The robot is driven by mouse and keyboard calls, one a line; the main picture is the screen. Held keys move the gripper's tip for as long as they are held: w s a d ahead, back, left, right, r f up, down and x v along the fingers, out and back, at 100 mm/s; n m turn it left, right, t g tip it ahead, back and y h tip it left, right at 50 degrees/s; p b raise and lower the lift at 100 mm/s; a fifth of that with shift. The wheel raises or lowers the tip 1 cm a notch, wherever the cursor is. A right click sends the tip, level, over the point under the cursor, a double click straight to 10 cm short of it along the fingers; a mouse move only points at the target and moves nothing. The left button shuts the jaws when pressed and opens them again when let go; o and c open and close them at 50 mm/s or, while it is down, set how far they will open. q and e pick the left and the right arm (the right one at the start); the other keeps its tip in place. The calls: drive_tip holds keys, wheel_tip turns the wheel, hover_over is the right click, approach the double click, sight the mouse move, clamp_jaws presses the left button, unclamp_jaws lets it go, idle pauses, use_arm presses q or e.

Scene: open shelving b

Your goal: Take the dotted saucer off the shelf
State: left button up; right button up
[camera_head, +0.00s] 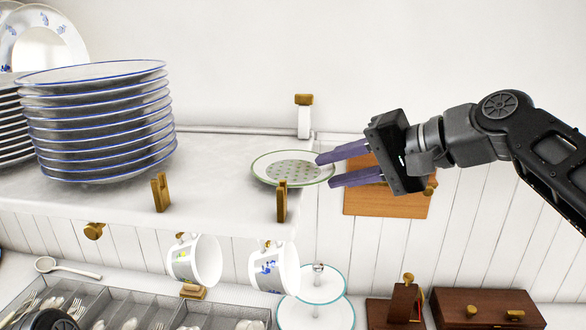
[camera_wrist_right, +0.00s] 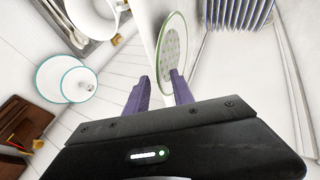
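The dotted saucer (camera_head: 290,168) is white with a green rim and lies on the shelf (camera_head: 225,190) at its right end, its right edge reaching past the shelf end. My right gripper (camera_head: 325,172) comes in from the right with its two purple fingers apart. In the right wrist view the near rim of the saucer (camera_wrist_right: 172,50) lies between the spread fingers (camera_wrist_right: 160,88), close to the right-hand one. I cannot tell whether a finger touches it.
A tall stack of blue-rimmed plates (camera_head: 95,125) stands left on the shelf. Wooden pegs (camera_head: 160,192) line the shelf's front edge. Two cups (camera_head: 273,268) hang below, over a cutlery tray (camera_head: 115,305). A tiered stand (camera_head: 315,312) and wooden boxes (camera_head: 488,308) are lower right.

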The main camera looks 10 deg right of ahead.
idle(0.5)
clamp_jaws()
idle(1.3)
